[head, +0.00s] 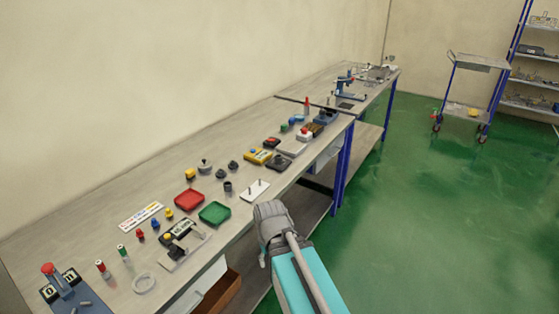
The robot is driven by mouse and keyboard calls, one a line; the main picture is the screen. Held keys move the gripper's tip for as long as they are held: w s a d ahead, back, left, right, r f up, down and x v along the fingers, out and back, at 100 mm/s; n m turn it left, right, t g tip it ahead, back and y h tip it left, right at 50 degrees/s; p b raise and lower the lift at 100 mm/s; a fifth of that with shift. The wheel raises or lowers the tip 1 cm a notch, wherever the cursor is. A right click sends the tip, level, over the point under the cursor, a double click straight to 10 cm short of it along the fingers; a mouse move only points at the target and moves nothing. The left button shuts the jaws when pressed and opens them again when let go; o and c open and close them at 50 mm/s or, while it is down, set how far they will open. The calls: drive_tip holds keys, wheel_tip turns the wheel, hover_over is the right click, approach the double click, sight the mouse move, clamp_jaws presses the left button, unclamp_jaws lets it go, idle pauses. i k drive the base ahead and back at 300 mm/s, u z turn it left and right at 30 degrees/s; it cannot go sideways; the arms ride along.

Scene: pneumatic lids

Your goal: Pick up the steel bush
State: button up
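I cannot tell for sure which object is the steel bush at this size. A short dark grey cylinder (227,187) stands upright on the workbench (165,266), between the green tray and the dark knobs. Small grey pieces (86,303) lie on a blue-grey plate at the near left end. My gripper (266,208) is at the bench's front edge, to the right of the green tray and near a white plate with pins. It is seen from behind and its fingers are not clear. It appears apart from all these objects.
A red tray (189,200) and a green tray (215,214) lie mid-bench. A pale ring (144,283), coloured caps and a clamp fixture (181,241) are nearer left. Boxes crowd the far end. A trolley (470,90) stands on the open green floor at right.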

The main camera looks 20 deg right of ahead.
sight(278, 158)
drive_tip(key=u, duration=0.1)
drive_tip(key=i, duration=1)
drive_tip(key=z, duration=0.1)
